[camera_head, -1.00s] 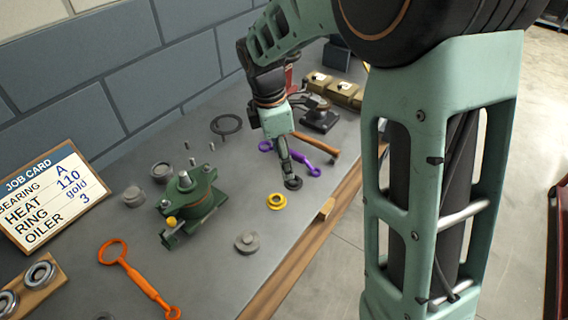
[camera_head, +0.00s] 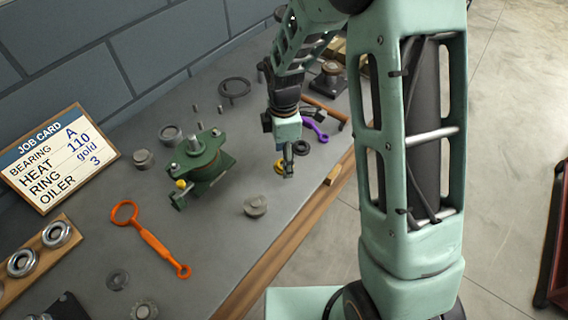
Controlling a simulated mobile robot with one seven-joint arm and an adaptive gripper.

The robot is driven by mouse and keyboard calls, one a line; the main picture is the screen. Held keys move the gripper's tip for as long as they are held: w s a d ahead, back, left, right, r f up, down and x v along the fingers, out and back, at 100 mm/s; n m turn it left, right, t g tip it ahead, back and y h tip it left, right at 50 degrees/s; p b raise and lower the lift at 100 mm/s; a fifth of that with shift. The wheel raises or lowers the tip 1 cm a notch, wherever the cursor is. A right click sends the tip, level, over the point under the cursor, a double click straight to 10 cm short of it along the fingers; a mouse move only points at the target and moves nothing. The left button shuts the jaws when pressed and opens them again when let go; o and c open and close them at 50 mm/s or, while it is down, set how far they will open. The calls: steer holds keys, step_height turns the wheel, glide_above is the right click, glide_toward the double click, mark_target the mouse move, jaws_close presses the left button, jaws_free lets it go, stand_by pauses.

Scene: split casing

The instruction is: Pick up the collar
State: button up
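No part is labelled as the collar. A small yellow flanged ring (camera_head: 279,168) lies on the bench, partly hidden by my gripper (camera_head: 288,172). A grey flanged, stepped round piece (camera_head: 255,206) lies in front and to the left of it. A flat black ring (camera_head: 301,148) lies behind my gripper. My gripper points down, just right of the yellow ring. The fingers are seen nearly edge-on and small, so their opening and any contact with the ring cannot be told.
A green casing (camera_head: 204,160) with a central stud stands left of my gripper. An orange wrench (camera_head: 150,238), a purple tool (camera_head: 315,128), a hammer (camera_head: 325,110) and the job card (camera_head: 58,158) surround it.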

steer(key=shift+f, duration=0.7)
steer(key=shift+c, duration=0.4)
steer(key=c, duration=1.1)
steer(key=shift+r, duration=0.15)
